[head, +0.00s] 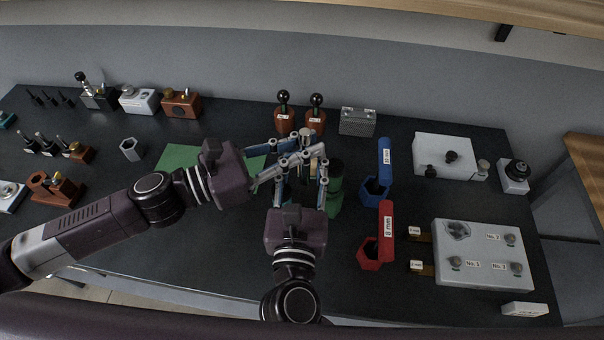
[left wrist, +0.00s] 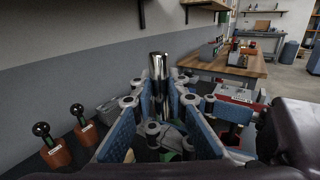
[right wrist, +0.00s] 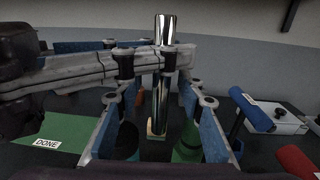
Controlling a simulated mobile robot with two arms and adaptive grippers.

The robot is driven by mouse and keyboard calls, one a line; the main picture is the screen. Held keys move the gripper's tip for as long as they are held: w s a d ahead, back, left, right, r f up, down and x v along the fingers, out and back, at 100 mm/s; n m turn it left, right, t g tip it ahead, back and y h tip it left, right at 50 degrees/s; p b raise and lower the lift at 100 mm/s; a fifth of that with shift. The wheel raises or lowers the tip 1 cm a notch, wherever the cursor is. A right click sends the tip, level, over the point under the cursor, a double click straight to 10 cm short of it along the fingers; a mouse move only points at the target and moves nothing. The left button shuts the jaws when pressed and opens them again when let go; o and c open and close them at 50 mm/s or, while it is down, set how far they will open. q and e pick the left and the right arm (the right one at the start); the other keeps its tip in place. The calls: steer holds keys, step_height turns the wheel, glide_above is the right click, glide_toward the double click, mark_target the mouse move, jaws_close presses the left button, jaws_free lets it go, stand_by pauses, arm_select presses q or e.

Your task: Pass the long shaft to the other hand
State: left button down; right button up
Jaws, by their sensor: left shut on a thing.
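The long shaft is a shiny metal rod, upright in the left wrist view (left wrist: 158,82) and in the right wrist view (right wrist: 161,95). My left gripper (head: 308,160) is shut on it, its fingers crossing the shaft's upper part in the right wrist view. My right gripper (head: 304,188) comes from the front, below the left one. Its blue-padded fingers (right wrist: 160,128) are spread on both sides of the shaft's lower part, with gaps visible. In the head view the grippers mostly hide the shaft.
A green holder (head: 335,187) stands right behind the grippers. A green mat (head: 182,156) marked DONE lies left. Two black-knobbed orange stands (head: 284,121) are behind.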

arm_select(q)
steer(key=shift+r, duration=0.1)
arm_select(e)
steer(key=shift+w, duration=0.25)
jaws_close()
steer(key=shift+a, duration=0.1)
arm_select(q)
steer(key=c, duration=1.8)
jaws_free()
arm_select(e)
steer(key=shift+r, duration=0.1)
